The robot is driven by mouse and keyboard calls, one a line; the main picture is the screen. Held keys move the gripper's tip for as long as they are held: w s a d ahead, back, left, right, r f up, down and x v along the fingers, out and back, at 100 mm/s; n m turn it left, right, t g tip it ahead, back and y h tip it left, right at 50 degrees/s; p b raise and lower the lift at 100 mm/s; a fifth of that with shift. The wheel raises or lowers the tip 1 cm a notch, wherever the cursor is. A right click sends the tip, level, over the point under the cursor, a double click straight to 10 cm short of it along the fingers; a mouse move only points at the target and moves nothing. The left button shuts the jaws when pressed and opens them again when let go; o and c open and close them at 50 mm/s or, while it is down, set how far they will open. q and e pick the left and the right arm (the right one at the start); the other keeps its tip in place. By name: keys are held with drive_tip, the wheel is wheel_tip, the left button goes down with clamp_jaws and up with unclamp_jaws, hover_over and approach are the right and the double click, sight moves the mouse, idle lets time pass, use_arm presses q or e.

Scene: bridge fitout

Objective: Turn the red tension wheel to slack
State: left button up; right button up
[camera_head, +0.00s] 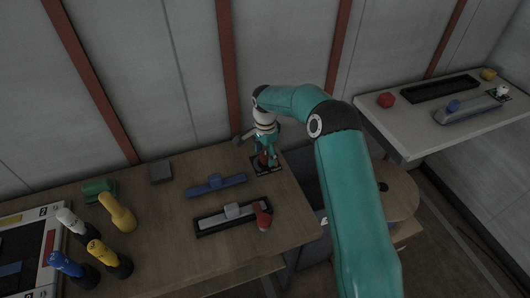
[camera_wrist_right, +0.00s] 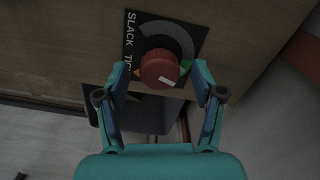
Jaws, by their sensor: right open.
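The red tension wheel (camera_wrist_right: 159,66) sits on a dark dial plate (camera_wrist_right: 131,45) with white lettering; "SLACK" reads clearly and the second word is partly hidden. A short white mark on the wheel points to the lower right in the wrist view. A grey arc and small green and orange patches show around the wheel. My right gripper (camera_wrist_right: 160,75) is open, with one finger on each side of the wheel and visible gaps to it. In the head view my right gripper (camera_head: 266,150) is over the dial plate (camera_head: 268,168) and hides most of the wheel. My left gripper is out of view.
On the wooden table (camera_head: 160,245), a blue bar (camera_head: 216,186), a black tray (camera_head: 235,219) and a red-handled object (camera_head: 262,216) lie near the dial. Several coloured upright pieces stand at left. A grey side table (camera_head: 408,143) is at right. The wall is close behind.

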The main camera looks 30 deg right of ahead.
drive_tip(key=shift+c, duration=0.3)
drive_tip(key=c, duration=1.1)
